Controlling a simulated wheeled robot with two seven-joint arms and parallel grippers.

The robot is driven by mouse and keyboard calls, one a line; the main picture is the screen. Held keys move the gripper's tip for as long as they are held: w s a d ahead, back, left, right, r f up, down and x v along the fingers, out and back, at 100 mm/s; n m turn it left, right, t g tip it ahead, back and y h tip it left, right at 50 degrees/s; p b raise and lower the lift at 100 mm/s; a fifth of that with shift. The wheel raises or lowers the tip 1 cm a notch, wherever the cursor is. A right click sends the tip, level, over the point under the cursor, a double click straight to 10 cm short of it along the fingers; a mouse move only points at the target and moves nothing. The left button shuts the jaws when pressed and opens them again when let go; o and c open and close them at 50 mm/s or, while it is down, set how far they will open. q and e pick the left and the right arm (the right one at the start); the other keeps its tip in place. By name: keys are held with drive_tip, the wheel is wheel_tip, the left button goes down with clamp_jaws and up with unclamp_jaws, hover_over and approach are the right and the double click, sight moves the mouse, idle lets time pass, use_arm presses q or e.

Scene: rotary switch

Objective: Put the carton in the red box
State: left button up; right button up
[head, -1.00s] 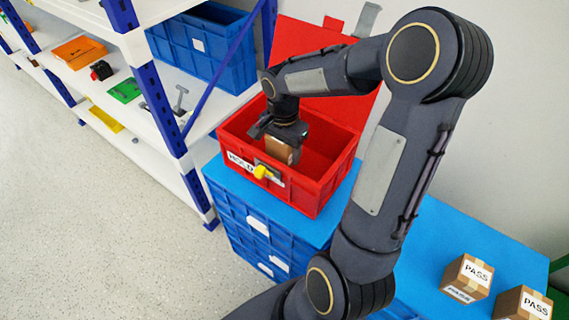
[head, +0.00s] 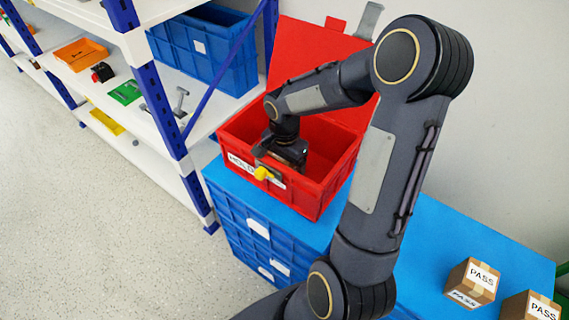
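The red box (head: 315,207) stands open on stacked blue crates, its lid (head: 310,48) tipped up at the back. It has a white label and a yellow latch (head: 262,173) on its front. My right gripper (head: 286,160) points down inside the box, close behind the front wall. The carton is not visible now. The front wall and the gripper hide the place below the gripper where it was, and the fingertips are hidden too, so I cannot tell whether they grip it. My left gripper is not in view.
Two brown cartons marked PASS (head: 473,281) (head: 530,306) are on the blue surface (head: 430,240) at the right. A white shelf (head: 205,110) with a blue bin (head: 205,50) stands at the left. The right part of the red box looks empty.

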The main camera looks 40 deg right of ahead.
drive_tip(key=shift+r+p, duration=0.3)
drive_tip(key=shift+r, duration=0.25)
wheel_tip(320, 180, up, 11)
drive_tip(key=shift+r+p, duration=0.1)
drive_tip(key=shift+p, duration=1.05)
drive_tip(key=s+a+r+n+t+y, duration=0.1)
drive_tip(key=s+a+n+t+y, duration=0.1)
drive_tip(key=s+a+n, duration=0.4)
drive_tip(key=s+a+r+n+t+y, duration=0.1)
drive_tip(key=s+a+r+n+t, duration=0.1)
drive_tip(key=s+a+n, duration=0.4)
drive_tip(key=shift+s+a+r+n+t+y, duration=0.35)
drive_tip(key=shift+s+n+t, duration=0.35)
drive_tip(key=shift+s, duration=1.4)
drive_tip(key=shift+d, duration=0.1)
